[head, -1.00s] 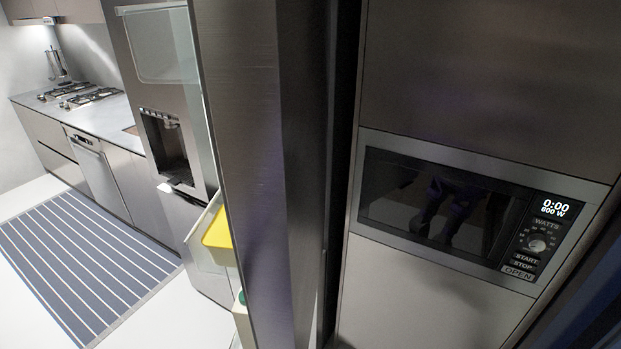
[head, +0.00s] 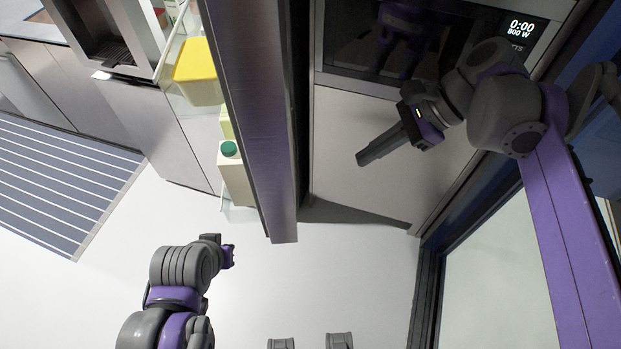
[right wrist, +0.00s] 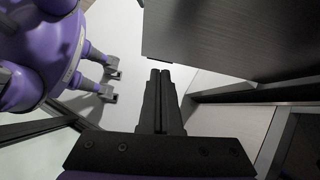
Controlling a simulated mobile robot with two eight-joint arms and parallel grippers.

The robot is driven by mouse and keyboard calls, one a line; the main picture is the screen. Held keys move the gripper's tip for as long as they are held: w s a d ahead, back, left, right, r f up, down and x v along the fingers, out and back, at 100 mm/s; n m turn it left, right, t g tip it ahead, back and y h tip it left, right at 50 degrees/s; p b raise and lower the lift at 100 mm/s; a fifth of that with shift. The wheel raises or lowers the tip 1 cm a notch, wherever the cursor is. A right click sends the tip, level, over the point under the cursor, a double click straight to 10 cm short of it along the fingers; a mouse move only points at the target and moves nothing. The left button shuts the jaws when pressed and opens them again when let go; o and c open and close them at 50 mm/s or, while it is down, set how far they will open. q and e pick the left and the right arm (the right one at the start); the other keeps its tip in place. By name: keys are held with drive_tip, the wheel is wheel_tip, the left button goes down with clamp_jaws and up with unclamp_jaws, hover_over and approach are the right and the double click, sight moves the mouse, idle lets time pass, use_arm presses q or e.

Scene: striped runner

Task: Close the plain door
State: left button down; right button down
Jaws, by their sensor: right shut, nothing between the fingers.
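The plain door (head: 262,130) is a dark brushed-metal fridge door. It stands open and shows nearly edge-on in the head view, with shelves on its left side. In the right wrist view the door's panel (right wrist: 225,35) fills the upper right. My right gripper (head: 363,158) is to the right of the door, on its outer side, apart from it. Its two fingers are together and empty, and they show in the right wrist view (right wrist: 160,75) just below the panel's lower corner. My left gripper (head: 230,256) is low, left of the door's bottom end; its fingers are too small to read.
The door shelves hold a yellow tub (head: 195,68) and a carton with a green cap (head: 232,175). A built-in microwave (head: 345,72) is behind my right arm. A dark frame (head: 425,290) is at lower right. A striped runner (head: 60,180) lies left on clear white floor.

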drive_tip(key=a+f+m+y, duration=0.1)
drive_tip(key=a+f, duration=0.4)
drive_tip(key=a, duration=0.5)
drive_tip(key=shift+w+a+f+m+p, duration=0.15)
drive_tip(key=shift+a+m+p, duration=0.15)
drive_tip(key=shift+a+p, duration=0.1)
drive_tip(key=shift+a, duration=0.1)
